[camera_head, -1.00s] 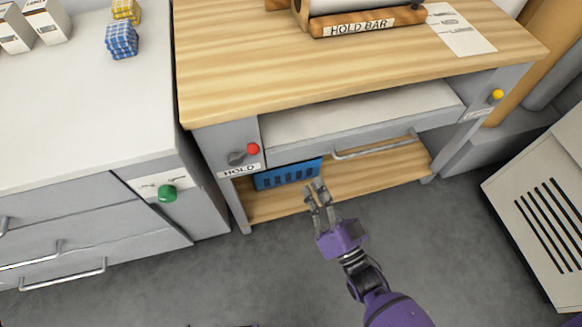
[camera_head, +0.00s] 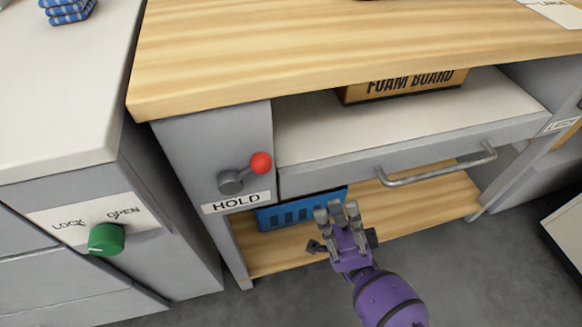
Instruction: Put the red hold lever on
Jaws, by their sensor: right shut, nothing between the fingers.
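The red hold lever (camera_head: 260,163) is a grey pivot and arm with a red ball knob, on the grey front panel of the wooden-topped bench. Its arm points to the right and slightly up, above the HOLD label (camera_head: 236,202). My right gripper (camera_head: 337,212) is purple with grey fingers. It is shut and empty, below and to the right of the lever, in front of the lower shelf and apart from the lever. My left gripper is not in view.
A drawer handle (camera_head: 437,165) juts out right of the lever. A blue basket (camera_head: 300,212) sits on the lower shelf (camera_head: 270,250). A cabinet with a green LOCK/OPEN knob (camera_head: 106,239) stands at left. A foam board box (camera_head: 402,84) shows under the benchtop (camera_head: 300,50).

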